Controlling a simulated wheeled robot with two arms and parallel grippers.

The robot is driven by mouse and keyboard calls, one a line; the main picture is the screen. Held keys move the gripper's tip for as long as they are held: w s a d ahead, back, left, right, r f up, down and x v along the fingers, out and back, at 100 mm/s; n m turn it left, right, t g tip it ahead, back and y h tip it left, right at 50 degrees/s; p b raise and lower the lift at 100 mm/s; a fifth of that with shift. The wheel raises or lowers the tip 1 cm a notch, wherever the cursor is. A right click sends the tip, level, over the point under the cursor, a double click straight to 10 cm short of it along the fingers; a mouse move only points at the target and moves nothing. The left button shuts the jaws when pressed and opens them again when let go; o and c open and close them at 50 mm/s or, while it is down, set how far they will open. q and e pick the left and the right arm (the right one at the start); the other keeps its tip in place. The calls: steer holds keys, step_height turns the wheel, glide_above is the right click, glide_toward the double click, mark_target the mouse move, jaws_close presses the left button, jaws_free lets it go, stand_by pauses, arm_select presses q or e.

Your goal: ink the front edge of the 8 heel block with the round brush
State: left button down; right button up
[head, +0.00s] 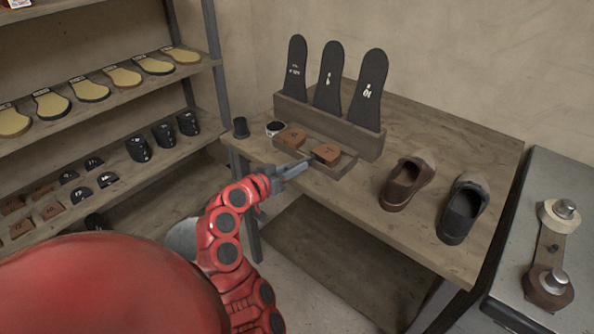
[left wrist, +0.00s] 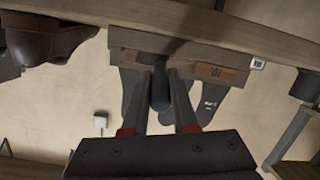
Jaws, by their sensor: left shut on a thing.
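Two brown heel blocks lie in a low wooden tray (head: 318,163) on the table: a left one (head: 291,137) and a right one (head: 328,154). My left gripper (head: 302,163) is shut on a dark round brush (left wrist: 160,90). The brush end is close to the right block's near left side; I cannot tell whether they touch. My right gripper is out of view.
Tall black sole templates (head: 329,78) stand in a rack behind the tray. A small dark-topped jar (head: 275,128) and a dark cup (head: 240,127) stand left. Two shoes, brown (head: 407,180) and black (head: 463,208), stand right. Shelves (head: 110,100) fill the left.

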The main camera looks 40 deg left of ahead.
arm_select(q)
steer(key=shift+w+a+f, duration=0.1)
steer(key=shift+a+f, duration=0.05)
steer(key=shift+a, duration=0.05)
steer(key=shift+d, duration=0.95)
steer(key=shift+d, duration=0.15)
steer(key=shift+s+d, duration=0.2)
steer(key=shift+d, duration=0.65)
steer(key=shift+s+d, duration=0.1)
steer(key=shift+d, duration=0.75)
steer(key=shift+d, duration=0.1)
